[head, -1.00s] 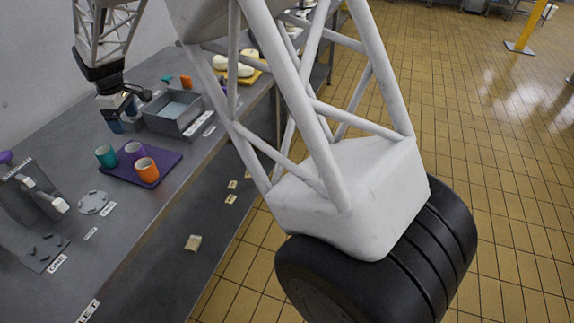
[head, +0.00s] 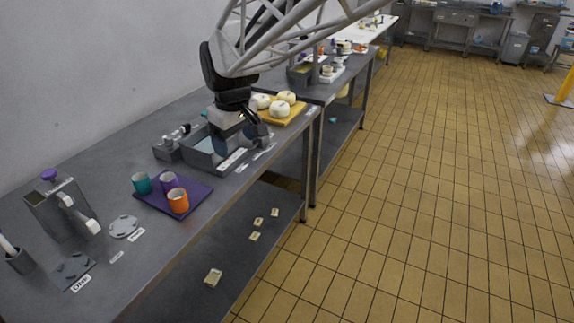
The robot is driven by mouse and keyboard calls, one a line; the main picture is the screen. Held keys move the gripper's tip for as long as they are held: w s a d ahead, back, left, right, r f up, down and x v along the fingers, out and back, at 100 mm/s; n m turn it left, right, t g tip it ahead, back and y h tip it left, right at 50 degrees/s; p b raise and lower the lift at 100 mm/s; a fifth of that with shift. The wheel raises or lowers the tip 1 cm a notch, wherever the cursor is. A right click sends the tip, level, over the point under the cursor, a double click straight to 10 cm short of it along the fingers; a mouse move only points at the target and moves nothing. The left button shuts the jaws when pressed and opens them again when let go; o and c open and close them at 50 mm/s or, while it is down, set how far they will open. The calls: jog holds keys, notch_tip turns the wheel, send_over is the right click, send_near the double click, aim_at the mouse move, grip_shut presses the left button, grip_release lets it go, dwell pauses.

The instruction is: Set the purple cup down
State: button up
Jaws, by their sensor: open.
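The purple cup (head: 167,182) stands upright on a purple tray (head: 194,193) on the grey metal counter, between a teal cup (head: 142,183) and an orange cup (head: 178,201). The orange cup partly covers it. My gripper (head: 262,142) is open, up and to the right of the cups, over the far right end of a grey bin (head: 196,160). It is well apart from the purple cup. Its fingers are small and dark, and I see nothing between them.
Yellow-white rounds lie on a yellow board (head: 284,117) behind my gripper. A grey device with a purple knob (head: 62,207) and a grey disc (head: 124,227) stand at the left. Labels lie along the counter's front edge. A lower shelf (head: 235,250) holds several small pale blocks.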

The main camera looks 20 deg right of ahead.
jog(key=s+d+f+m, duration=0.1)
jog(key=s+d+m, duration=0.1)
jog(key=s, duration=0.6)
jog(key=s+d+m, duration=0.2)
jog(key=s+d, duration=0.3)
jog(key=s, duration=0.4)
jog(key=s+d+f+m+t, duration=0.1)
jog(key=s+d, duration=0.3)
jog(key=s, duration=0.5)
jog(key=shift+f+m, duration=0.35)
jog(key=shift+m, duration=0.55)
